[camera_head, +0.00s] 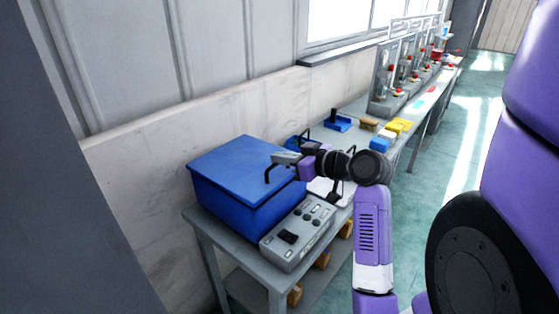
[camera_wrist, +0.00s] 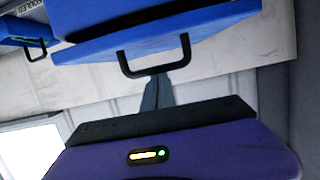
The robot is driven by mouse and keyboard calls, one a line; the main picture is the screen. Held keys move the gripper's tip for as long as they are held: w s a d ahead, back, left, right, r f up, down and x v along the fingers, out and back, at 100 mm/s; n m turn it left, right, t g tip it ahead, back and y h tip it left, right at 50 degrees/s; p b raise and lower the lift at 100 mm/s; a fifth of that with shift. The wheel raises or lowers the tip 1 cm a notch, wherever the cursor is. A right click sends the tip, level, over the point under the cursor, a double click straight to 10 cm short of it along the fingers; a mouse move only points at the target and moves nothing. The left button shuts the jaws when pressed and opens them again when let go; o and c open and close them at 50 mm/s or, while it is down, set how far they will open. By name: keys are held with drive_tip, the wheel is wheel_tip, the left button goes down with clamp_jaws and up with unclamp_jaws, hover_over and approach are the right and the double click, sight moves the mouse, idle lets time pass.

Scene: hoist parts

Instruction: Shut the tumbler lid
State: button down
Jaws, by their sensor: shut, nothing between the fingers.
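The tumbler is a blue box (camera_head: 235,199) at the near end of the bench in the head view, and part of its body shows at the top of the wrist view (camera_wrist: 120,12). Its flat blue lid (camera_head: 238,154) lies low over the box. In the wrist view the lid (camera_wrist: 90,48) shows a dark gap between it and the body at the left. A black handle (camera_wrist: 154,70) stands out from the lid edge. My gripper (camera_head: 283,158) is shut and empty, with its fingertips (camera_wrist: 157,85) close to the handle; I cannot tell whether they touch.
A grey control panel (camera_head: 297,233) stands in front of the tumbler. Another blue bin (camera_head: 338,123), yellow blocks (camera_head: 398,127) and grey machines with red knobs (camera_head: 400,75) line the bench farther back. A wall runs behind the bench.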

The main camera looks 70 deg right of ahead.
sight(287, 178)
drive_tip(key=shift+s+a+f+t+b, duration=0.1)
drive_tip(key=shift+s+f+t+b, duration=0.1)
drive_tip(key=shift+f+b, duration=0.45)
drive_tip(key=shift+s+a+f+t+b, duration=0.1)
drive_tip(key=shift+f+t+b, duration=0.1)
drive_tip(key=shift+f+b, duration=0.4)
drive_tip(key=shift+d, duration=0.1)
drive_tip(key=shift+s+f, duration=0.1)
drive_tip(key=shift+s, duration=0.45)
drive_tip(key=r+v, duration=0.1)
drive_tip(key=v, duration=0.6)
drive_tip(key=shift+w+a+b, duration=0.2)
drive_tip(key=shift+b, duration=0.25)
